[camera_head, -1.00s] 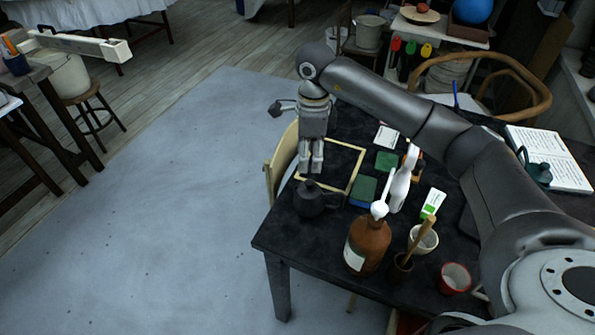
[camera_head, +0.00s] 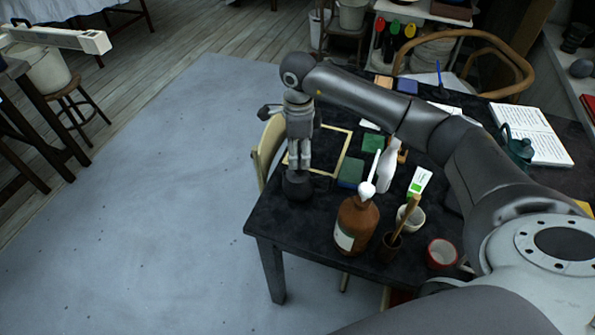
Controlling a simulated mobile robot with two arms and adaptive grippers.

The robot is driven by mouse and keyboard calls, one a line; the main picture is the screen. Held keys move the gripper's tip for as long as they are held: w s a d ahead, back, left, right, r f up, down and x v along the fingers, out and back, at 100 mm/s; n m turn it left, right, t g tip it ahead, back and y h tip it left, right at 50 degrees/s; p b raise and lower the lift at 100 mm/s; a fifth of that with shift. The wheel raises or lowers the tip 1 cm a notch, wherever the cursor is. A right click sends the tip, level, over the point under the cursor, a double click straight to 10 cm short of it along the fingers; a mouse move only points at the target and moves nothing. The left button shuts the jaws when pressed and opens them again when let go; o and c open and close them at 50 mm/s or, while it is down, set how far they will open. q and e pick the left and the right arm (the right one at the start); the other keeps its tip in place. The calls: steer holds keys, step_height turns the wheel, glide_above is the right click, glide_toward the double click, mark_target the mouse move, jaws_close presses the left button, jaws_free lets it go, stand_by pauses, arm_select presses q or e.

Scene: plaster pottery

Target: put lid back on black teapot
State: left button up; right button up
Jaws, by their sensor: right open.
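The black teapot (camera_head: 297,187) stands near the left front edge of the dark table, small and dark against it. My right gripper (camera_head: 299,166) points down directly above the teapot, its fingertips at or just over the top. Its two fingers are a little apart and it is open. The gripper partly hides the top of the teapot, and I cannot make out the lid separately. My left gripper is not in view.
A brown bottle (camera_head: 357,224), a cup with a brush (camera_head: 389,246), a white bowl (camera_head: 411,218) and a red-rimmed cup (camera_head: 441,254) stand right of the teapot. A teal pot (camera_head: 516,150) is farther right.

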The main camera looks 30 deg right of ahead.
mark_target(297, 171)
steer(key=shift+s+a+f+p, duration=0.1)
steer(key=shift+f+p, duration=0.2)
steer(key=shift+f, duration=0.05)
step_height(297, 171, down, 4)
steer(key=shift+f+p, duration=0.15)
steer(key=shift+p, duration=0.5)
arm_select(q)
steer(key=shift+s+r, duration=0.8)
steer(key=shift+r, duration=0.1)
arm_select(e)
steer(key=shift+f, duration=0.1)
jaws_close()
